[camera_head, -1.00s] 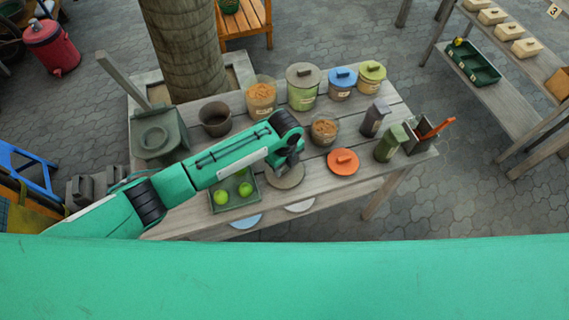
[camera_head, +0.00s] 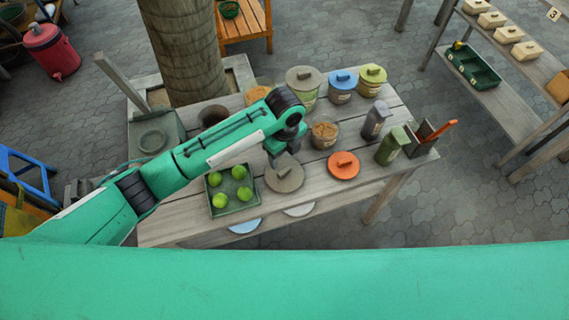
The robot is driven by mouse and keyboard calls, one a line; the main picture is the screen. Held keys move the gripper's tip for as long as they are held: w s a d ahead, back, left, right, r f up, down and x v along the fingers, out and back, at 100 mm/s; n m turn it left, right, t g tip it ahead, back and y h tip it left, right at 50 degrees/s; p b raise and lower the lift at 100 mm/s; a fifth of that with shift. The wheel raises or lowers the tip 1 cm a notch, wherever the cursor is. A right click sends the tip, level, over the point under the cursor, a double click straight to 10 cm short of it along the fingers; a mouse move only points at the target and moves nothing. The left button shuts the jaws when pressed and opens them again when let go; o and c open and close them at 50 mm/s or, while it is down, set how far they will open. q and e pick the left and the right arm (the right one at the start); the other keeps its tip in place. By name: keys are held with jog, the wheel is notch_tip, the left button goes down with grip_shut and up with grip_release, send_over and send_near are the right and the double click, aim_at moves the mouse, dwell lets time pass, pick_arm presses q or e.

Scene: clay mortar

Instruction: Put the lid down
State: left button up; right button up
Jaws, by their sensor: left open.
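A round grey-brown lid (camera_head: 290,184) lies flat on the wooden table, between the green tray and an orange lid (camera_head: 343,172). Its small handle shows near its centre. My left gripper (camera_head: 274,158) is open just behind the lid in the picture, seemingly a little above it. The fingers are small and partly hidden by the wrist. An open tub of brown clay (camera_head: 324,134) stands behind the two lids. My right gripper is out of view.
The green tray (camera_head: 214,208) with several green balls sits left of the lid. Lidded tubs, with a blue lid (camera_head: 343,77) and a yellow-green lid (camera_head: 373,72), stand at the back. A grey bottle (camera_head: 375,120) and green bottle (camera_head: 390,148) stand to the right.

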pick_arm(q)
notch_tip(320, 180, up, 4)
jog(key=shift+f, duration=0.1)
dwell(0.6)
